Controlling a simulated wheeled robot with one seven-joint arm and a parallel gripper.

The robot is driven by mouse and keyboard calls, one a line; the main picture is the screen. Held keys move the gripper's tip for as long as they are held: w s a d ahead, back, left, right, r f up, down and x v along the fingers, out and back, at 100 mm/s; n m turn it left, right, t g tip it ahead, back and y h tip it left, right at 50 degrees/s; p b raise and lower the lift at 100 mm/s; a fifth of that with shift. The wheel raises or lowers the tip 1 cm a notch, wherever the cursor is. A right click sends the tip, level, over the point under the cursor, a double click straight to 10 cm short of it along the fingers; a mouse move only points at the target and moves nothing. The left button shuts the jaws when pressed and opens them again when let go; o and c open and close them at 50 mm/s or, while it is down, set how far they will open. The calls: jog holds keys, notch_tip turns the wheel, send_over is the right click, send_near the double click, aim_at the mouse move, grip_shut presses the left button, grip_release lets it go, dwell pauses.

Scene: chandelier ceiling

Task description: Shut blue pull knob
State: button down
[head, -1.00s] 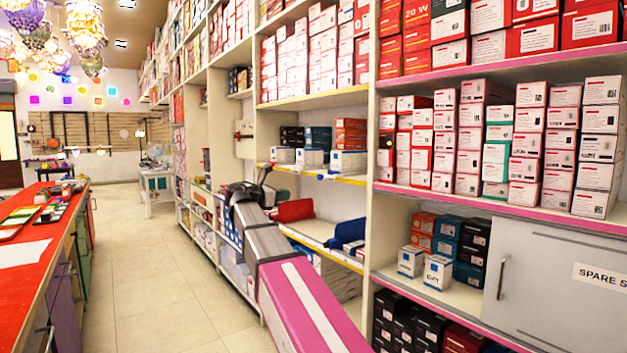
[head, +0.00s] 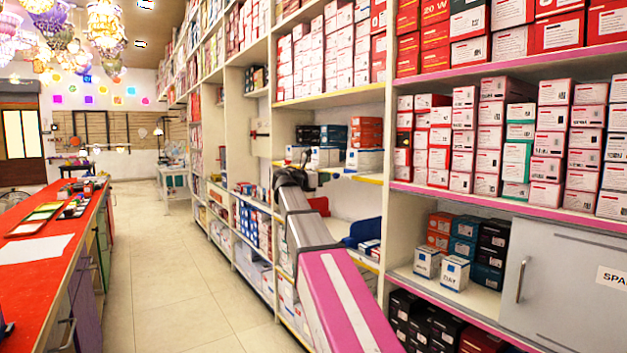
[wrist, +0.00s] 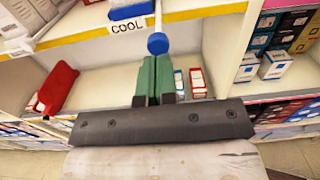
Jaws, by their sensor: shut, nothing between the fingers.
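The blue knob (wrist: 157,43) shows in the wrist view as a small round blue piece below a yellow shelf edge with a "COOL" label (wrist: 127,27). A thin pale cord or rod rises from it. My gripper (wrist: 155,60) has two green fingers side by side, shut and empty, with their tips just below the knob in the picture. I cannot tell whether they touch it. In the head view my gripper (head: 292,178) is reached out toward the shelves, its fingers not clear, and I cannot make out the knob.
Small boxes (wrist: 188,84) stand to the right. A grey cabinet door (head: 565,285) is at the right. A red-topped counter (head: 30,255) is at the left, with a clear aisle floor (head: 160,260) between.

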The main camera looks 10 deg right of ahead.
jog(key=shift+x, duration=1.15)
jog(key=x, duration=0.9)
